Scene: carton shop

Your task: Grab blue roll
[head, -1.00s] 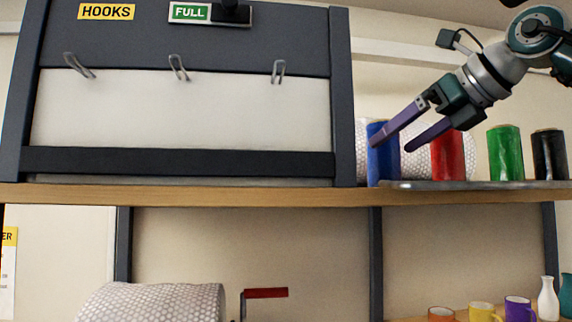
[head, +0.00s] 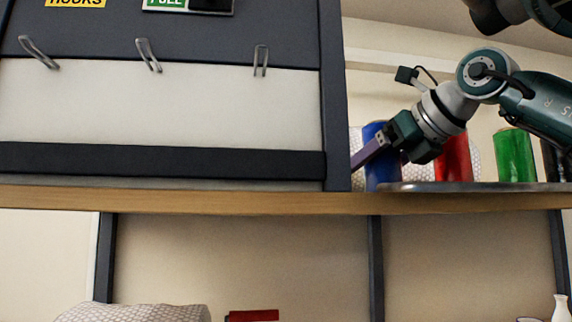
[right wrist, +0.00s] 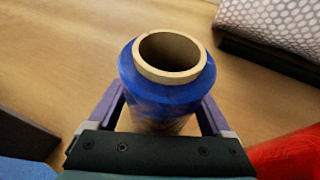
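The blue roll (head: 382,174) stands upright on the shelf, at the left end of a row of rolls. In the right wrist view, the blue roll (right wrist: 167,85) shows its open cardboard core from above. My right gripper (head: 372,157) is at the blue roll in the head view and partly covers it. In the right wrist view, the purple fingers of my right gripper (right wrist: 163,112) lie apart, one on each side of the roll. The fingertips are hidden behind the roll, so contact is unclear. My left gripper is not in view.
A red roll (head: 454,160) stands close on the right, with a green roll (head: 516,156) and a black roll beyond. A grey tray (head: 470,187) lies on the wooden shelf (head: 250,202). A dark hook cabinet (head: 333,100) stands close on the left.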

